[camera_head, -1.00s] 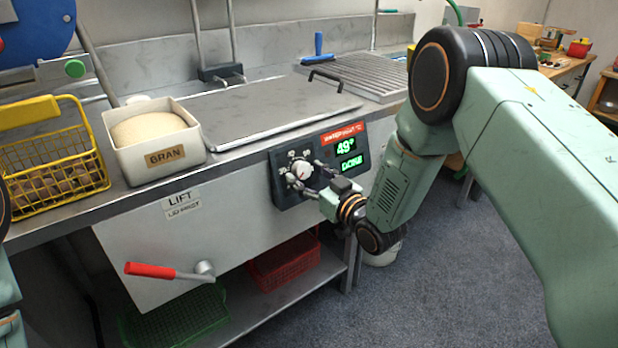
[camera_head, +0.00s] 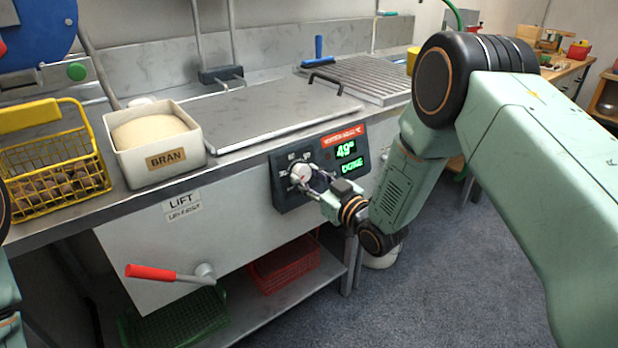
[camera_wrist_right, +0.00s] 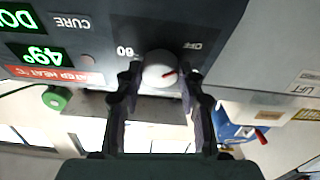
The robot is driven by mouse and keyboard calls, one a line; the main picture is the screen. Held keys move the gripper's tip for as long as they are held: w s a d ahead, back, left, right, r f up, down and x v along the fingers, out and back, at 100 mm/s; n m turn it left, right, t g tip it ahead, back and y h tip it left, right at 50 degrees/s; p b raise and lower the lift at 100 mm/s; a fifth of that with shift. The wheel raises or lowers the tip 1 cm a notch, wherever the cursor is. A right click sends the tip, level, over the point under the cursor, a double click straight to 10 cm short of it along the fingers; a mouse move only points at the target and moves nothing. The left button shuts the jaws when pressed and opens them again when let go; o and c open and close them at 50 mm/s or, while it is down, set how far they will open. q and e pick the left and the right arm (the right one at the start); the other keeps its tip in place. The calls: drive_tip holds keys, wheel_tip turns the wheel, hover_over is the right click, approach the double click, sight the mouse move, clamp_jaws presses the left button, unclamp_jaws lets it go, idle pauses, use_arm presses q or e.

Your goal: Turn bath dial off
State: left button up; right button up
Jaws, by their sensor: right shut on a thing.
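The bath dial (camera_head: 299,174) is a round white knob on a dark control panel (camera_head: 292,200) on the bath's front. The panel's green display (camera_head: 346,150) reads 49°, with a second green line below it. My right gripper (camera_head: 306,177) is at the dial. In the right wrist view the dial (camera_wrist_right: 161,69) sits between the fingertips of my right gripper (camera_wrist_right: 162,78), which is shut on it. Its red pointer mark points toward the OFF lettering side, between OFF and the gripper's finger. My left gripper is out of view.
A yellow wire basket of chestnuts (camera_head: 108,150) and a white BRAN box (camera_head: 205,143) stand on the counter at left. A red-handled lift lever (camera_head: 150,271) sticks out below. Red (camera_head: 283,272) and green crates are on the lower shelf.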

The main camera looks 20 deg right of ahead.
drive_tip(key=shift+n+y, duration=0.3)
drive_tip(key=shift+n, duration=0.2)
drive_tip(key=o, duration=1.2)
drive_tip(key=shift+c, duration=0.2)
drive_tip(key=shift+s+d, duration=0.1)
drive_tip(key=v, duration=1.1)
drive_tip(key=shift+s, duration=0.4)
drive_tip(key=shift+d+r, duration=0.1)
drive_tip(key=shift+r, duration=0.05)
